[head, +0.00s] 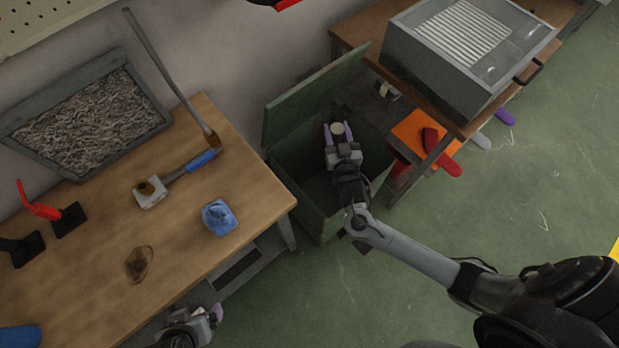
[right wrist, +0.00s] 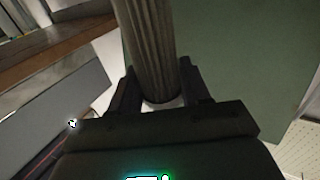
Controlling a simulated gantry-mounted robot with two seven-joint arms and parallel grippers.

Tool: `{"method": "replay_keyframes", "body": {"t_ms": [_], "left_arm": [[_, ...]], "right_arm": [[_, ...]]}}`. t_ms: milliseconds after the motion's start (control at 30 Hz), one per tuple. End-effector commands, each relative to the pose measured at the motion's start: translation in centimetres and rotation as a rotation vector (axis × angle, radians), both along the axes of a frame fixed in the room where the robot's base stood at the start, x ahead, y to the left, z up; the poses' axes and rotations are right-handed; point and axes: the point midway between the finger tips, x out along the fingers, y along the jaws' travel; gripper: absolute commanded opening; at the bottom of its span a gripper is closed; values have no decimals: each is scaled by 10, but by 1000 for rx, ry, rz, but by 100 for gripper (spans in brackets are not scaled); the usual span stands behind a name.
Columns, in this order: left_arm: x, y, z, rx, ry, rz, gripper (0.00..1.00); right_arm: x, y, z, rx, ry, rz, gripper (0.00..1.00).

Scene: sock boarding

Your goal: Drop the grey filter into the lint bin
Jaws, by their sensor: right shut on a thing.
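The lint bin is a green box (head: 305,205) with its lid (head: 310,100) raised, standing on the floor between two benches in the head view. My right gripper (head: 338,132) is over the bin's opening, shut on the grey filter (head: 338,128). In the right wrist view the filter (right wrist: 150,45) is a ribbed grey cylinder held between the fingers (right wrist: 160,95); most of it is hidden in the head view. My left gripper (head: 205,320) is low at the bottom edge, beside the wooden bench, and its jaws are unclear.
A grey machine (head: 455,75) sits on a table at right, above orange, red and purple pieces. Green floor (head: 480,200) is clear at right.

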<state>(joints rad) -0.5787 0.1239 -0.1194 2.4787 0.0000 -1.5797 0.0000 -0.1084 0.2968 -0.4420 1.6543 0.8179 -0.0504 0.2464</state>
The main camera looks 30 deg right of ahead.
Motion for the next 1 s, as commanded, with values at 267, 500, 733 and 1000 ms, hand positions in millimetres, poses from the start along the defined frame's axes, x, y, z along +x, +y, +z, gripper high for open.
{"method": "replay_keyframes", "body": {"t_ms": [267,500,733,1000], "left_arm": [[-1,-2,-28,-7,3,4,94],[0,-2,-41,-10,0,4,94],[0,-2,-65,-8,0,4,94],[0,0,-88,0,1,-1,94]], "right_arm": [[14,-24,-35,11,8,-100,2],[14,-27,-49,13,9,-110,2],[14,-26,-72,13,9,-108,2],[14,-26,-93,13,9,-109,2]]}}
